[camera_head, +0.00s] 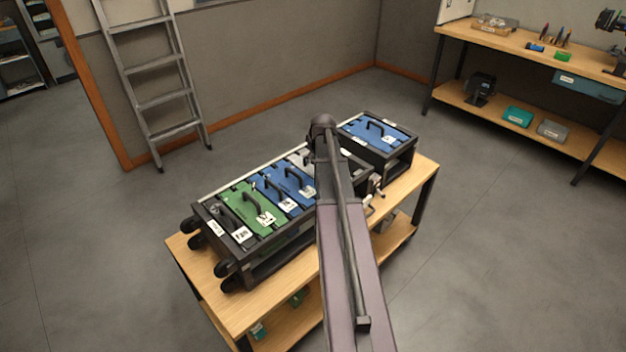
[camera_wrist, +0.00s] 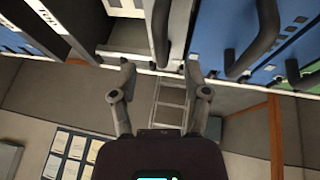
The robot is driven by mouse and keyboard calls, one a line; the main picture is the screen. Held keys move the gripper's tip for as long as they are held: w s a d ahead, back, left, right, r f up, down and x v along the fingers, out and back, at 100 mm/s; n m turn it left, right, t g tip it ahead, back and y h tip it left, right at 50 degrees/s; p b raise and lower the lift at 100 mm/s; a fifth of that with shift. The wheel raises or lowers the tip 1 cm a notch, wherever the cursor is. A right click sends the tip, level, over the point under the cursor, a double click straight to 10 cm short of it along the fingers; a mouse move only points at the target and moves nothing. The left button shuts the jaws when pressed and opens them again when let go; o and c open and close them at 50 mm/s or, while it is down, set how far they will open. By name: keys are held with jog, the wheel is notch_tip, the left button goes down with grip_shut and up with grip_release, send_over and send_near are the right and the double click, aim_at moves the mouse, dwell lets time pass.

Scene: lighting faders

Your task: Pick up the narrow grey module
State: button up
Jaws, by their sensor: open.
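The narrow grey module (camera_wrist: 180,35) shows in the wrist view as a light grey strip with a dark upright handle (camera_wrist: 160,30) along its left side. In the head view a grey panel (camera_head: 299,157) shows beside the blue modules, mostly hidden by my arm. My gripper (camera_wrist: 160,73) is open and empty in the wrist view. Its two fingers stand apart, on either side of the handle's line, near the rack's edge. I cannot tell the gap in depth. In the head view my arm hides the gripper's relation to the module.
The black rack (camera_head: 262,268) on the wooden table (camera_head: 243,312) holds a green module (camera_head: 247,207) and blue modules (camera_head: 290,181). A separate case with a blue module (camera_head: 373,132) stands at the table's far end. A ladder (camera_head: 155,80) leans on the wall.

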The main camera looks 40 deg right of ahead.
aim_at(312, 162)
jog(key=shift+f, duration=0.1)
jog(key=shift+b+x, duration=2.35)
jog(key=shift+x, duration=0.15)
jog(key=shift+w+a, duration=0.1)
jog(key=shift+w, duration=0.1)
grip_shut()
